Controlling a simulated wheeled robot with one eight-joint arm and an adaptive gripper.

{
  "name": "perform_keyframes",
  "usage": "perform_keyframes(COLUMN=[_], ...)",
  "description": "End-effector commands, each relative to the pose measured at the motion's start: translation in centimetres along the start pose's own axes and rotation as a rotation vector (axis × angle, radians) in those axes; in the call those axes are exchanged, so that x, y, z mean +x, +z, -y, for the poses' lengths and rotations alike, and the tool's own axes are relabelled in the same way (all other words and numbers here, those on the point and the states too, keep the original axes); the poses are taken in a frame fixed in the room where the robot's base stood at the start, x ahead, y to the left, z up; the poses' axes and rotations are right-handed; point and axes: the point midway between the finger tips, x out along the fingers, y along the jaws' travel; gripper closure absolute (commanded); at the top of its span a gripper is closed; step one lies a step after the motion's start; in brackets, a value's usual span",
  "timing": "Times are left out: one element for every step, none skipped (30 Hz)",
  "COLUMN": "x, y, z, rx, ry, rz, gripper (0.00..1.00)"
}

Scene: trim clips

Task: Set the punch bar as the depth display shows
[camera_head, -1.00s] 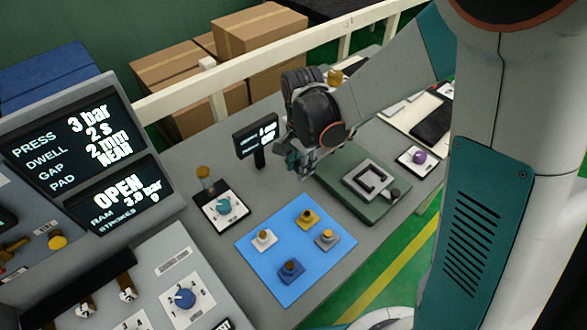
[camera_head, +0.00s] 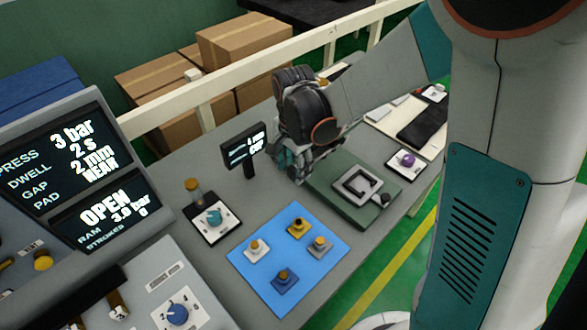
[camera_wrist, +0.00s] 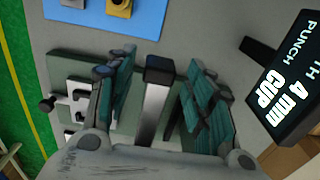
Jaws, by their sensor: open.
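The depth display (camera_head: 246,150) is a small black screen on a post, left of my gripper. In the wrist view the depth display (camera_wrist: 288,85) reads "4 mm" and "CUP", with "PUNCH" beside it; the rest is cut off. My gripper (camera_head: 295,168) is over the left end of the green press base (camera_head: 345,210). In the wrist view its teal-padded fingers (camera_wrist: 155,90) are open. A pale upright bar with a dark top, apparently the punch bar (camera_wrist: 155,110), stands between them, with gaps on both sides. Its lower end is hidden by my gripper, and the head view hides it.
A blue mat (camera_head: 258,277) with several small knobbed blocks lies in front. A teal-knob panel (camera_head: 212,219) is at its left, a purple-knob panel (camera_head: 407,161) beyond the base. The large console screen (camera_head: 70,155) shows press 3 bar, dwell 2 s, gap 2 mm.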

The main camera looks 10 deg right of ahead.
Motion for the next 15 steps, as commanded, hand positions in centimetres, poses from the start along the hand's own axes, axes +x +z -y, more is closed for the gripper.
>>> perform_keyframes(x=[-0.9, -1.4, -2.2, -2.8, -3.4, -4.3, -4.9, -5.4, -6.2, -6.7, -7.2, -7.8, -8.3, -8.7, -9.1], y=[0.0, 0.0, 0.0, 0.0, 0.0, 0.0, 0.0, 0.0, 0.0, 0.0, 0.0, 0.0, 0.0, 0.0, 0.0], z=[-0.1, -0.1, -0.1, -0.1, -0.1, -0.1, -0.1, -0.1, -0.1, -0.1, -0.1, -0.1, -0.1, -0.1, 0.0], rx=[0.000, 0.000, 0.000, 0.000, 0.000, 0.000, 0.000, 0.000, 0.000, 0.000, 0.000, 0.001, 0.001, 0.001, 0.001], ry=[0.000, 0.000, 0.000, 0.000, 0.000, 0.000, 0.000, 0.000, 0.000, 0.000, 0.000, 0.000, 0.000, 0.000, 0.000], rz=[0.000, 0.000, 0.000, 0.000, 0.000, 0.000, 0.000, 0.000, 0.000, 0.000, 0.000, 0.000, 0.000, 0.000, 0.000], gripper=[0.52, 0.52, 0.52, 0.52, 0.52, 0.52, 0.52, 0.52, 0.52, 0.52, 0.52, 0.52, 0.52, 0.52, 0.52])
